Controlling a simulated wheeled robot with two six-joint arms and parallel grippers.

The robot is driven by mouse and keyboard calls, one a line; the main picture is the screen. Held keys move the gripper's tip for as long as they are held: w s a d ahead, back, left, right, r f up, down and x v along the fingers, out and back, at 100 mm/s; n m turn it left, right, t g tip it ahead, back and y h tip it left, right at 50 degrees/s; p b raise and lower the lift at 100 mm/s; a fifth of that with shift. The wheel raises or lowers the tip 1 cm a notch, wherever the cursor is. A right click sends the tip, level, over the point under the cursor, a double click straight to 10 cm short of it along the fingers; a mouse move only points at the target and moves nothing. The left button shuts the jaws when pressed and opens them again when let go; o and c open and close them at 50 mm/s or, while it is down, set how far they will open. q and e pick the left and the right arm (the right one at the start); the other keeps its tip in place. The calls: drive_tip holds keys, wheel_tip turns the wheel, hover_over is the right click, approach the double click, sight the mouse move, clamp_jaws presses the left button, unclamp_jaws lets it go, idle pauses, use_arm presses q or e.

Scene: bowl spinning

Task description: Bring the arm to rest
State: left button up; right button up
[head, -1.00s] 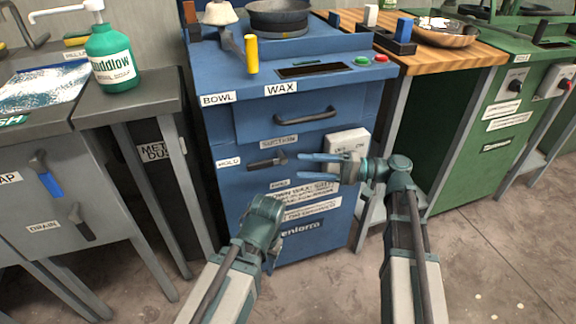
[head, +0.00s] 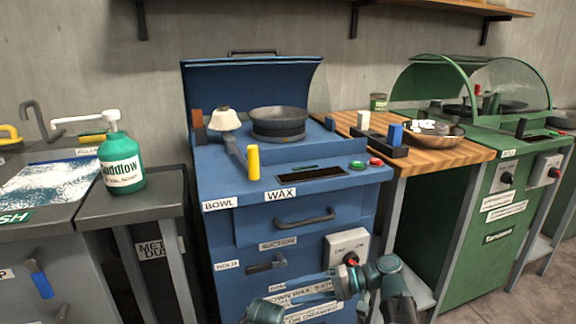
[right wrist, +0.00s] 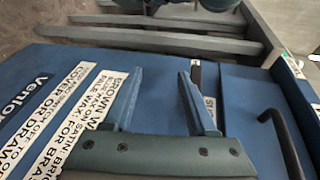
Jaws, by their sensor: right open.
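My right gripper (head: 335,282) is in front of the blue cabinet (head: 300,212), below its white switch box (head: 346,243). Its two fingers are spread apart with nothing between them, as the right wrist view (right wrist: 155,80) also shows. The cabinet's white labels (right wrist: 58,110) lie behind the fingers in that view. My left gripper (head: 262,312) is at the bottom edge of the head view, left of the right one. Its fingers are cut off or hidden, so its opening does not show.
A dark bowl (head: 278,118) sits on top of the blue cabinet. A yellow-handled lever (head: 253,162) and a drawer handle (head: 304,219) stick out. A green soap bottle (head: 121,165) stands left. A metal bowl (head: 435,136) sits on the wooden table (head: 469,152).

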drive_tip(key=s+a+f+n+g+h+p, duration=0.2)
drive_tip(key=s+a+f+h+p, duration=0.15)
drive_tip(key=s+f+h, duration=0.4)
drive_tip(key=s+d+f+n+t+h+p, duration=0.25)
drive_tip(key=s+d+h, duration=0.25)
drive_tip(key=h, duration=0.4)
use_arm(q)
wheel_tip(320, 180, up, 45)
drive_tip(key=p, duration=3.8)
use_arm(e)
wheel_tip(320, 180, up, 38)
drive_tip(key=shift+w+d+g, duration=0.2)
drive_tip(key=shift+w+g, duration=0.1)
drive_tip(key=shift+g, duration=0.05)
use_arm(q)
drive_tip(key=shift+s+f, duration=0.15)
use_arm(e)
drive_tip(key=shift+s, duration=0.1)
